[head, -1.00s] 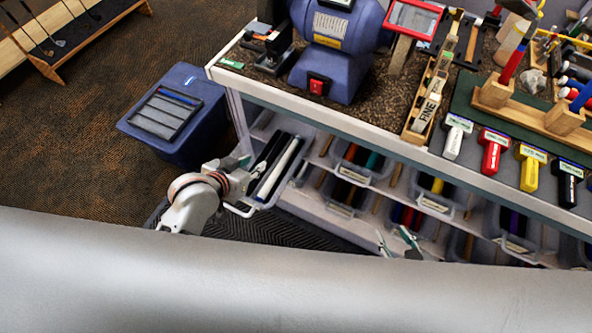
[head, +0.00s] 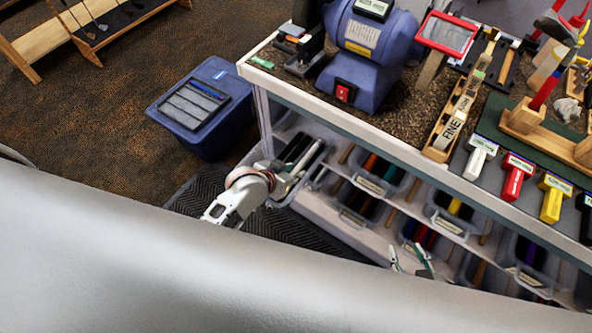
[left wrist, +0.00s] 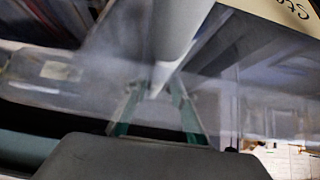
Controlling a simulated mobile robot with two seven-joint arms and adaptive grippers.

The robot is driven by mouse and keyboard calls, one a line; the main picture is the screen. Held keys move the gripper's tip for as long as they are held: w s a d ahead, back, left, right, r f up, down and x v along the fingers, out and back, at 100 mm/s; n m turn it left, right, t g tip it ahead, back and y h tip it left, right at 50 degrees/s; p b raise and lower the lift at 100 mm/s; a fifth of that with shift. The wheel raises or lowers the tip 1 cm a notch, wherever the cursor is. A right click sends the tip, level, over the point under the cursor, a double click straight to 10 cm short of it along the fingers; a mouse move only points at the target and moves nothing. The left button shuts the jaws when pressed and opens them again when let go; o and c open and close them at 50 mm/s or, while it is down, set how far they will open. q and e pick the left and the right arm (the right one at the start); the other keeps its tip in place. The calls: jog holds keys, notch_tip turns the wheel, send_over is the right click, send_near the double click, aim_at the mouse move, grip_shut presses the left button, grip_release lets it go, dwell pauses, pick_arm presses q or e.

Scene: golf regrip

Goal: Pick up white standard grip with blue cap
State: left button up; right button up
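A white grip (head: 304,160) lies in an open clear bin (head: 321,160) on the top shelf at the left end of the workbench. My left gripper (head: 286,184) is at the near end of this bin, partly covering the grip. In the left wrist view the white grip (left wrist: 181,35) reaches down between the two green-tipped fingers of my left gripper (left wrist: 155,96). The fingers stand apart, with gaps beside the grip. No blue cap can be made out. My right gripper (head: 410,262) shows at the bottom, its green-tipped fingers apart and empty, in front of the lower bins.
Bins with coloured grips (head: 373,174) fill the shelves to the right. The workbench top (head: 400,105) overhangs them and carries a blue grinder (head: 362,45) and tools. A blue bin (head: 203,105) stands on the floor to the left. A grey surface covers the bottom of the head view.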

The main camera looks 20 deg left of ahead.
pick_arm(q)
grip_shut()
notch_tip(320, 180, up, 10)
dwell(0.7)
notch_tip(320, 180, up, 5)
send_over(293, 173)
jog(key=shift+w+r, duration=0.1)
jog(key=shift+w, duration=0.1)
dwell(0.5)
